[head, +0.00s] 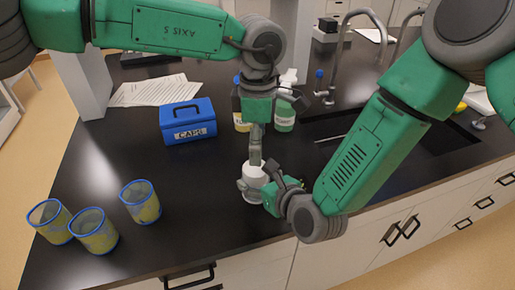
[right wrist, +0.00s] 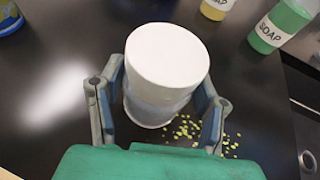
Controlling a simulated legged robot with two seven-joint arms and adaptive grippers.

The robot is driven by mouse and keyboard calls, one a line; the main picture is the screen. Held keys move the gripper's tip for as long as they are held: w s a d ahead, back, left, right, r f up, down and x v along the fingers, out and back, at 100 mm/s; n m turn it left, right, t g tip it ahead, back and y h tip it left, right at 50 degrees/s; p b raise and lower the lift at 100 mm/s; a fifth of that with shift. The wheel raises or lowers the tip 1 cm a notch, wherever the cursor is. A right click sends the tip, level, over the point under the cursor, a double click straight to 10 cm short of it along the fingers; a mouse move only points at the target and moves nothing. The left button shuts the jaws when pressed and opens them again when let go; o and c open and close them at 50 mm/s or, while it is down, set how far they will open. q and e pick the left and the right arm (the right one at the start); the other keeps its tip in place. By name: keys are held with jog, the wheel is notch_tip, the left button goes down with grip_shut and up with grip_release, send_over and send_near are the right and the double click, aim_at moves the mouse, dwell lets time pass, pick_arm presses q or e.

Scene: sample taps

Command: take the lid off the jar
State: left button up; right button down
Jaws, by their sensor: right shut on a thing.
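A jar stands on the dark counter, its white lid (right wrist: 167,54) on top and its pale body (right wrist: 152,108) below in the right wrist view. The white jar (head: 254,176) also shows in the head view, partly hidden by my grippers. My right gripper (head: 258,184) is shut on the jar from the side, one finger on each side of it in the right wrist view (right wrist: 157,95). My left gripper (head: 255,160) points down above the lid. Its fingers look edge-on, so their opening is unclear; the right wrist view shows nothing on the lid.
Small yellow bits (right wrist: 186,130) lie scattered beside the jar. A blue CAPS box (head: 188,121) and papers (head: 157,91) stand behind left. Three blue-rimmed cups (head: 141,203) stand at the left. Soap bottles (head: 284,118) and a sink tap (head: 338,65) are behind the grippers.

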aim_at(256, 181)
pick_arm(q)
jog(key=m, duration=0.3)
jog(key=d+m, duration=0.1)
jog(key=m, duration=0.3)
jog(key=shift+d, duration=0.2)
jog(key=m, duration=0.4)
jog(key=shift+d, duration=0.1)
jog(key=m, duration=0.5)
jog(key=shift+w+a, duration=0.1)
jog(key=shift+a, duration=0.15)
jog(key=m, duration=0.4)
jog(key=shift+a, duration=0.3)
jog(key=m, duration=0.3)
jog(key=shift+w+m, duration=0.1)
jog(key=shift+m, duration=0.3)
jog(key=m, duration=0.2)
jog(key=shift+d+m, duration=0.3)
jog(key=shift+m, duration=0.1)
jog(key=shift+f, duration=0.25)
notch_tip(256, 181, down, 8)
jog(key=shift+w+a+r, duration=0.1)
jog(key=shift+a+r, duration=0.05)
jog(key=shift+r, duration=0.1)
jog(key=shift+c, duration=0.5)
